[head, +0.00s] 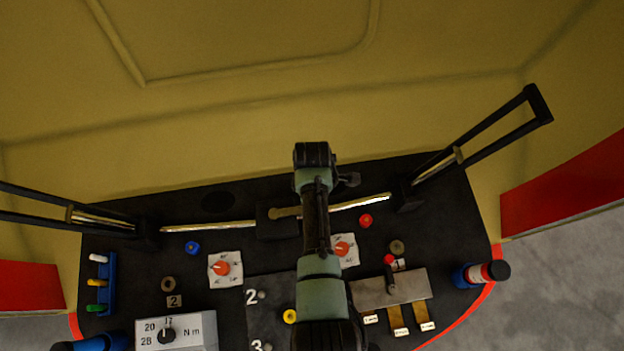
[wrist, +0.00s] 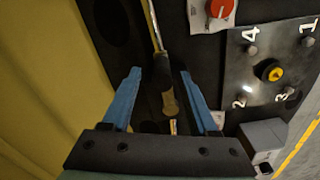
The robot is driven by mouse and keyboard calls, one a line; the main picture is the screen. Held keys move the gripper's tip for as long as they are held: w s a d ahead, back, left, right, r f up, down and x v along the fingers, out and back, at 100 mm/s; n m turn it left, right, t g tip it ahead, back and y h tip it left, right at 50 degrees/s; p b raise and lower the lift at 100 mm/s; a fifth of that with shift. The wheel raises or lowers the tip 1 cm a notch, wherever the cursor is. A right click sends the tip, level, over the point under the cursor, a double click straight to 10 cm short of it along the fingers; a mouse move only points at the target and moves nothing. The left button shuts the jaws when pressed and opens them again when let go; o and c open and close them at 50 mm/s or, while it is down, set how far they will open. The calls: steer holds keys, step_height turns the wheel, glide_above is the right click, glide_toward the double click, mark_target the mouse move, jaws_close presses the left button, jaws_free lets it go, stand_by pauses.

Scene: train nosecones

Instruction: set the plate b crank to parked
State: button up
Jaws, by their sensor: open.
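My gripper (wrist: 172,100) is open, its two blue fingers apart. Between them in the wrist view is a dark block on a metal rod, with a brass arm (wrist: 169,104). This brass crank-like arm (head: 286,212) also shows in the head view on the black centre block (head: 268,229), partly behind my arm. I see no contact between fingers and brass arm. A lever with a red knob (head: 388,259) stands on a grey metal plate (head: 365,292) at the right, above brass strips with small tags. No plate b mark is legible, so I cannot tell which part is its crank.
Two white dial plates with red knobs, a left one (head: 222,269) and a right one (head: 343,248), lie near the rod. Black rail brackets (head: 480,135) rise at the sides. A torque box (head: 190,335) and a tool rack (head: 110,285) are at lower left.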

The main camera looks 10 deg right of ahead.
step_height(320, 180, up, 12)
stand_by(0.4)
steer(key=shift+f, duration=0.1)
stand_by(0.4)
